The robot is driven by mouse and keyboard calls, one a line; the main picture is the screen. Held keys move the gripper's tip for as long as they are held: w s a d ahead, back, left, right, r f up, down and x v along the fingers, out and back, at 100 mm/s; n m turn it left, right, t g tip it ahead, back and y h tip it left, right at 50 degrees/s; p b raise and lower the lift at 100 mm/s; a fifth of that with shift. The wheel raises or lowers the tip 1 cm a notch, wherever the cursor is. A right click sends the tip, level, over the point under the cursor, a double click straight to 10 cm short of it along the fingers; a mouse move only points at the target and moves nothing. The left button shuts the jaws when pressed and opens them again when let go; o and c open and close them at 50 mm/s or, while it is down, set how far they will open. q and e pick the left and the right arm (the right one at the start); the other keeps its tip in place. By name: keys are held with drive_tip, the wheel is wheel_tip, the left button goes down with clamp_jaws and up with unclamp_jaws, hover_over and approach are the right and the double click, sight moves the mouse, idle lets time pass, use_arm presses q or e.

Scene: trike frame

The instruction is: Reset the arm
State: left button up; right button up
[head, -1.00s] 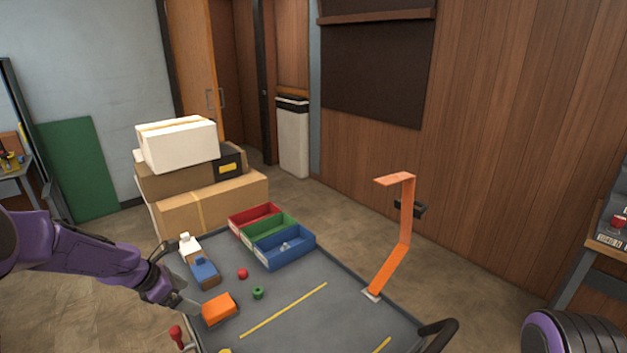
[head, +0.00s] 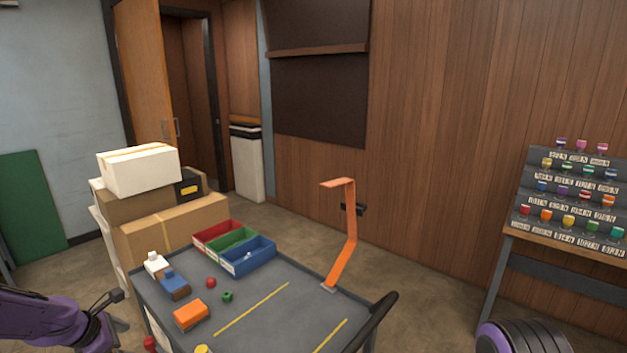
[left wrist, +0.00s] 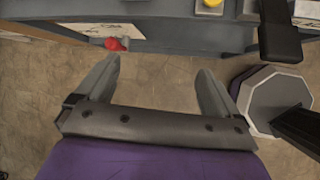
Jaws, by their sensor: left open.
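My left arm, purple with a dark gripper (head: 118,308), is at the lower left of the head view, beside the left edge of the grey cart (head: 275,318). In the left wrist view the left gripper (left wrist: 158,68) has its two fingers wide apart with nothing between them. It hangs over bare floor, next to the cart side. My right gripper is not in view.
The cart carries an orange block (head: 190,315), blue block (head: 174,285), white block (head: 156,264), red, green and blue bins (head: 248,256) and an orange bent stand (head: 345,262). Boxes (head: 170,222) are stacked behind. A bottle rack (head: 570,190) stands right.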

use_arm(q)
drive_tip(key=s+d+f+m+y+b, duration=0.1)
drive_tip(key=s+d+f+m+y, duration=0.1)
drive_tip(key=s+f+m+y, duration=0.75)
drive_tip(key=s+d+f+m+h+b, duration=0.1)
drive_tip(key=s+d+f+m, duration=0.2)
drive_tip(key=s, duration=0.5)
drive_tip(key=s+d+f+m+g+h, duration=0.1)
drive_tip(key=s+d+f+m, duration=0.2)
drive_tip(key=s+f, duration=0.3)
drive_tip(key=s+d+f+m+g+h+b, duration=0.1)
drive_tip(key=s+d+f+m, duration=0.3)
drive_tip(key=s, duration=0.5)
drive_tip(key=shift+s+d+f+b, duration=0.3)
drive_tip(key=shift+d+f, duration=0.35)
drive_tip(key=shift+f, duration=0.05)
drive_tip(key=shift+h, duration=0.25)
